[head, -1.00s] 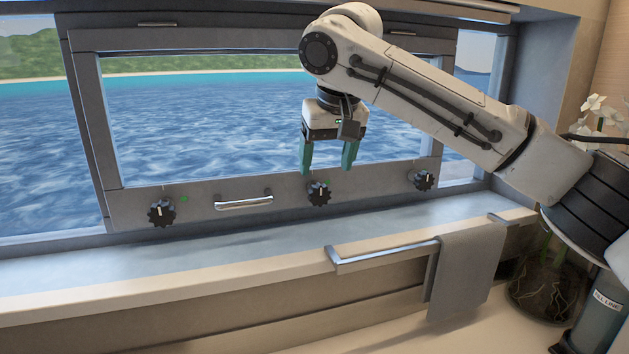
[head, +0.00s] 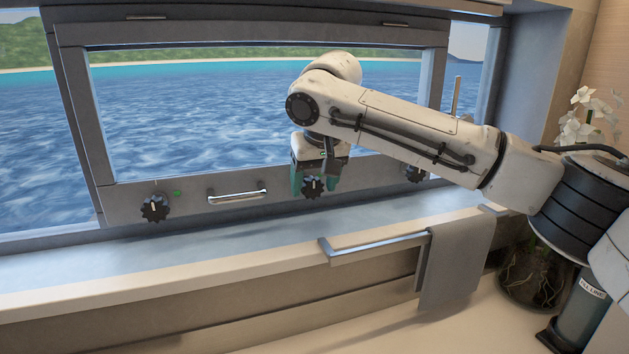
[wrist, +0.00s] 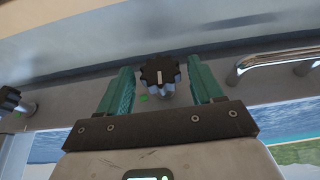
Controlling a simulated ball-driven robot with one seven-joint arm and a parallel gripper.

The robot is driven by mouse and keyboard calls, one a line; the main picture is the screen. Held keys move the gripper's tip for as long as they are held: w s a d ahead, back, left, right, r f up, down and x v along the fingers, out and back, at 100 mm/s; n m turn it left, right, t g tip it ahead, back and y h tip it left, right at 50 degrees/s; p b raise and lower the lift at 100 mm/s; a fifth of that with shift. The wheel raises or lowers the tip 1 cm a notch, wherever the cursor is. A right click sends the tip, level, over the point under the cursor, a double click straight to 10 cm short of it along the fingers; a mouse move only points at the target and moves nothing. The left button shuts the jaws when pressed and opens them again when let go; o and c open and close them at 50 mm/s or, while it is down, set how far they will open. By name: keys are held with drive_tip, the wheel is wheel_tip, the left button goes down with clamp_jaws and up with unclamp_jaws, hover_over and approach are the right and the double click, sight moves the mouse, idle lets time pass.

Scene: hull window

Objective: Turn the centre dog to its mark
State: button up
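The centre dog (head: 313,187) is a black lobed knob with a white pointer line on the window's lower frame. In the wrist view the centre dog (wrist: 160,74) sits between my two teal fingers, with a gap on each side. A small green mark (wrist: 143,98) lies on the frame beside the knob, off the line of its pointer. My gripper (head: 313,186) is open around the knob, pointing down at the frame; it also shows in the wrist view (wrist: 160,80). I cannot tell how far the fingertips reach past the knob.
A left dog (head: 155,208) with a green mark and a right dog (head: 415,173), partly hidden by my arm, sit on the same frame. A chrome handle (head: 237,195) lies left of the centre dog. A rail (head: 375,246) with a grey towel (head: 456,262) juts from the sill.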

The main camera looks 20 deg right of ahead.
drive_tip(key=c, duration=0.9)
drive_tip(key=shift+y+p, duration=0.3)
drive_tip(key=y+p, duration=0.1)
drive_tip(key=m+y+p, duration=0.1)
drive_tip(key=y+p, duration=0.1)
drive_tip(key=shift+d, duration=0.35)
drive_tip(key=y+p, duration=0.2)
drive_tip(key=y, duration=0.1)
drive_tip(key=m+y+p, duration=0.1)
drive_tip(key=shift+d+f+y, duration=0.2)
drive_tip(key=shift+d+y, duration=0.1)
drive_tip(key=shift+d, duration=0.05)
drive_tip(key=y, duration=0.1)
drive_tip(key=y+p, duration=0.2)
drive_tip(key=shift+d+f+m+t, duration=0.25)
drive_tip(key=shift+f+m+t, duration=0.15)
drive_tip(key=shift+d+f+m+t+y, duration=0.1)
drive_tip(key=shift+f+m+t+y, duration=0.15)
drive_tip(key=shift+y, duration=0.6)
drive_tip(key=shift+f+m+t+y, duration=0.15)
drive_tip(key=shift+m+y, duration=0.1)
drive_tip(key=shift+y, duration=0.6)
